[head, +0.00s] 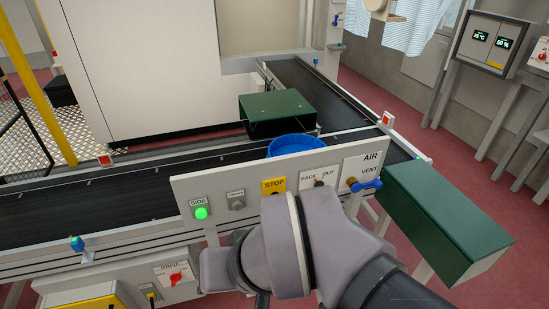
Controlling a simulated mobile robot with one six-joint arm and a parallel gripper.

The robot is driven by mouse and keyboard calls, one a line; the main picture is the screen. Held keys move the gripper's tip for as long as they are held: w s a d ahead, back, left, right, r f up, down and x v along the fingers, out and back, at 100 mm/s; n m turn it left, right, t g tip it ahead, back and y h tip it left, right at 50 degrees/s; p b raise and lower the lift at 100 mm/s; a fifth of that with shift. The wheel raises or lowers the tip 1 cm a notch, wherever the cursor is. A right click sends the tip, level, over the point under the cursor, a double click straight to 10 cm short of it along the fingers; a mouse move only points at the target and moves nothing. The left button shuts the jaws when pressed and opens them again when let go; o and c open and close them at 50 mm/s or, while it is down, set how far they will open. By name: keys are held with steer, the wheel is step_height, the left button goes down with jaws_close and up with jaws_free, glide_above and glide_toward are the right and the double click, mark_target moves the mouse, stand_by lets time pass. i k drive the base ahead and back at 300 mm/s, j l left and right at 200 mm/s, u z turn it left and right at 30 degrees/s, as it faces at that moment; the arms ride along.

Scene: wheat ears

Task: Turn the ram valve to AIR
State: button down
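The ram valve (366,184) sits at the right end of a light grey control panel (225,180). It has a brass-coloured body and a blue lever that points to the right, roughly level. The label AIR (370,157) is above it, and VENT (369,169) is printed just above the lever. My arm's grey joint fills the lower middle, in front of the panel's lower edge and left of the valve. My gripper cannot be made out, so its fingers and whether it touches anything are hidden.
The panel also carries a lit green SIDE button (201,213), a grey button (237,203), a yellow STOP plate (274,186) and a BACK/OUT switch (318,184). A green box (445,220) stands close right of the valve. A conveyor (110,195) runs behind the panel, with a blue bowl-like thing (297,144).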

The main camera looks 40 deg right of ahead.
mark_target(376, 183)
steer(key=z, duration=1)
